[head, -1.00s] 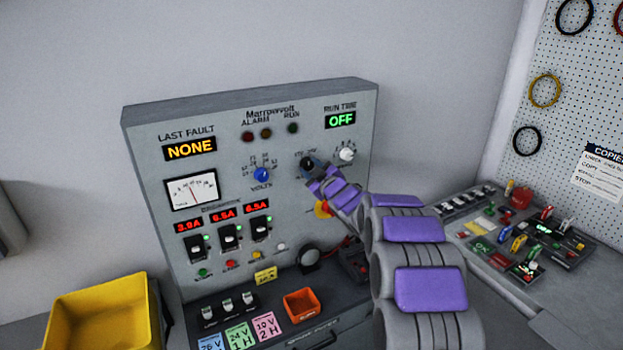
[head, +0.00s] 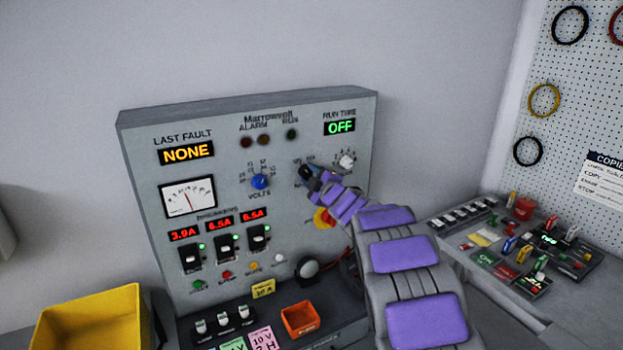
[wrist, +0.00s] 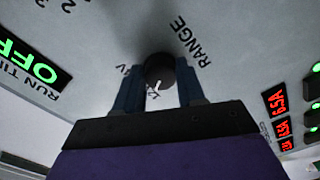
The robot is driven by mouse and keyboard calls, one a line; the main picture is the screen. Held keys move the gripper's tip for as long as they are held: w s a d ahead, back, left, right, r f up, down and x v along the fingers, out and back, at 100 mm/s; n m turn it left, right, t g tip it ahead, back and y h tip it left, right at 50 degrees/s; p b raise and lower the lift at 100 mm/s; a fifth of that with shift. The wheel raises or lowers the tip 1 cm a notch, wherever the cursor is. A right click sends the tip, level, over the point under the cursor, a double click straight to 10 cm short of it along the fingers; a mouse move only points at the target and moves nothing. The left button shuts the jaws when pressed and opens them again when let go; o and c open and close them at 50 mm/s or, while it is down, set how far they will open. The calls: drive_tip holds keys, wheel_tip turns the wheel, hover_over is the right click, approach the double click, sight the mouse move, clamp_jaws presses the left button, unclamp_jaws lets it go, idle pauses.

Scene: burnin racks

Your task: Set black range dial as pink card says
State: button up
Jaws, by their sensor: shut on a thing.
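The black range dial (head: 305,172) is on the upright grey panel, right of the blue volts dial (head: 261,181). In the wrist view the black dial (wrist: 159,72) shows a white pointer mark, with the word RANGE printed beside it. My gripper (wrist: 160,88) is shut on the dial, one finger on each side. In the head view my gripper (head: 311,180) partly covers the dial and its printed scale. The pink card (head: 263,339) lies at the front among coloured cards and reads "10 V 2 H"; its lower edge is cut off.
A white dial (head: 346,160) sits close to the right of the black one. A red stop button on yellow (head: 323,218) is partly behind my arm. A yellow bin (head: 92,322), an orange tray (head: 299,319) and a switch-covered bench (head: 520,240) stand around the panel.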

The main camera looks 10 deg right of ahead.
drive_tip(key=shift+a, duration=0.1)
drive_tip(key=o, duration=1)
drive_tip(key=shift+o, duration=0.2)
drive_tip(key=p+v, duration=0.1)
drive_tip(key=v, duration=1.6)
drive_tip(key=shift+s+p, duration=0.15)
drive_tip(key=shift+p, duration=0.2)
